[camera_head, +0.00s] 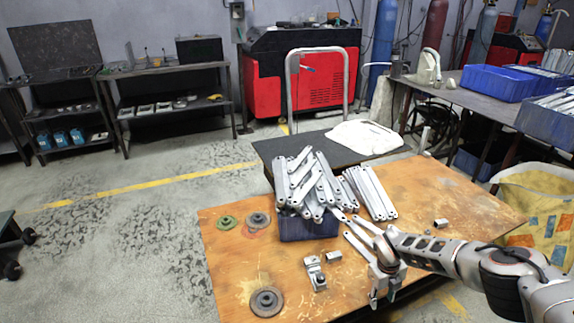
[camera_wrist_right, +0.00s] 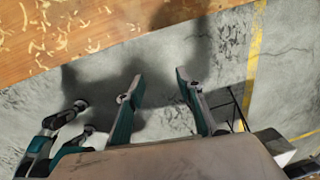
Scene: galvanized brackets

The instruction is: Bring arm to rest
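My right gripper (camera_head: 384,290) comes in from the right in the head view and hangs at the front edge of the wooden table (camera_head: 232,262), pointing down. In the right wrist view its two fingers (camera_wrist_right: 158,92) are spread apart with only floor between them, so it is open and empty. The table's edge shows at the upper left of that view. Several galvanized brackets (camera_head: 308,185) are heaped in a blue bin (camera_head: 308,228) on the table. More brackets (camera_head: 370,193) lie in a row to its right. My left gripper is not in view.
Round discs (camera_head: 267,301) and small metal blocks (camera_head: 316,273) lie on the table. A small block (camera_head: 441,224) is at right. A black cart (camera_head: 270,150) with a handle stands behind. A yellow bag (camera_head: 540,205) is at the right.

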